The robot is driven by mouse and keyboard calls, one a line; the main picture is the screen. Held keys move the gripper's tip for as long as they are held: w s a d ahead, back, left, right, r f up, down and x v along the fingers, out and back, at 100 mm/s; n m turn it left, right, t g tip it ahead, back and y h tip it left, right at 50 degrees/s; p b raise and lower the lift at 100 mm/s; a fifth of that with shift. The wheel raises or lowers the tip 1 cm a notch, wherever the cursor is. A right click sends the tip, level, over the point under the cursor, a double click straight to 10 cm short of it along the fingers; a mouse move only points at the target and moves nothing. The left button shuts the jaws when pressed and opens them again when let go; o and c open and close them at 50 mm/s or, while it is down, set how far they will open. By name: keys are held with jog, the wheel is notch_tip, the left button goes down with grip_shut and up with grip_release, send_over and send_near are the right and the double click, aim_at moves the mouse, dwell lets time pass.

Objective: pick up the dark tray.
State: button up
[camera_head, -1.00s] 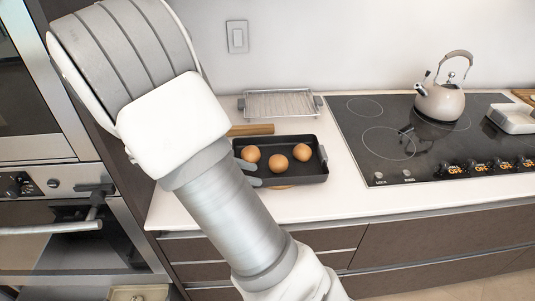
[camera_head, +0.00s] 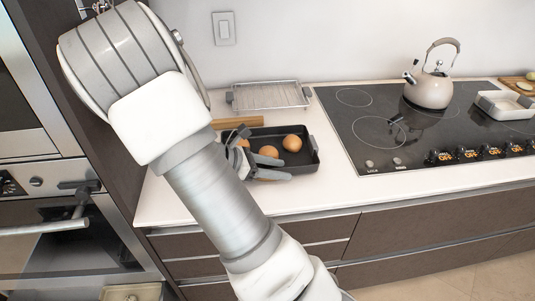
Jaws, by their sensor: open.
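The dark tray (camera_head: 301,164) sits on the white counter, left of the cooktop, with brown eggs (camera_head: 292,143) in it. It has a handle at its right end; its left end is hidden behind my arm. My gripper (camera_head: 262,162) is open at the left part of the tray. Its grey fingers show over the tray's left side and front edge, near the eggs. Whether they touch the tray cannot be told, and part of the gripper is hidden by my arm.
A wire rack (camera_head: 268,96) and a wooden board (camera_head: 238,122) lie behind the tray. The black cooktop (camera_head: 370,130) holds a kettle (camera_head: 430,88) and a white dish (camera_head: 506,105). Stacked ovens (camera_head: 45,200) stand at the left. The counter in front of the tray is clear.

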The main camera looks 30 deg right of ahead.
jog(key=shift+d+f, duration=0.1)
jog(key=shift+d, duration=0.15)
grip_shut()
jog(key=shift+s, duration=0.1)
dwell(1.2)
